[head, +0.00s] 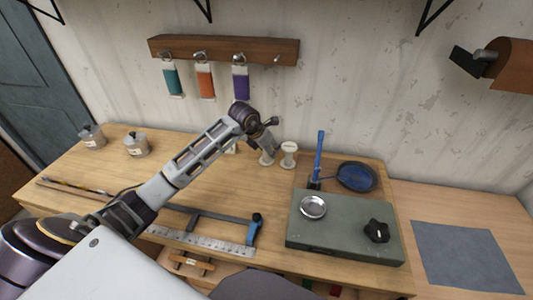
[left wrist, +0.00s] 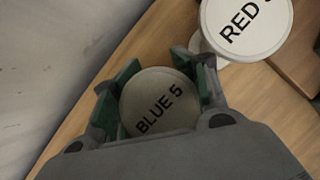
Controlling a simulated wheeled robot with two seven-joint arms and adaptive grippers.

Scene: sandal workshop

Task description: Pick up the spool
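A pale round spool (left wrist: 160,105) marked "BLUE 5" sits between the fingers of my left gripper in the left wrist view. In the head view this spool (head: 267,160) stands on the workbench, partly behind the gripper. My left gripper (left wrist: 157,62) is open, with one green-padded finger on each side of the spool's top, close to its rim. The gripper (head: 272,145) reaches down from above in the head view. The spool's lower part and its thread are hidden. My right gripper is not in view.
A second spool (left wrist: 245,25), marked "RED" with its end cut off, stands close beside the right finger; it also shows in the head view (head: 288,155). A green-grey slab (head: 345,228) with a metal dish (head: 313,207) lies to the right. Two metal pots (head: 136,146) stand left.

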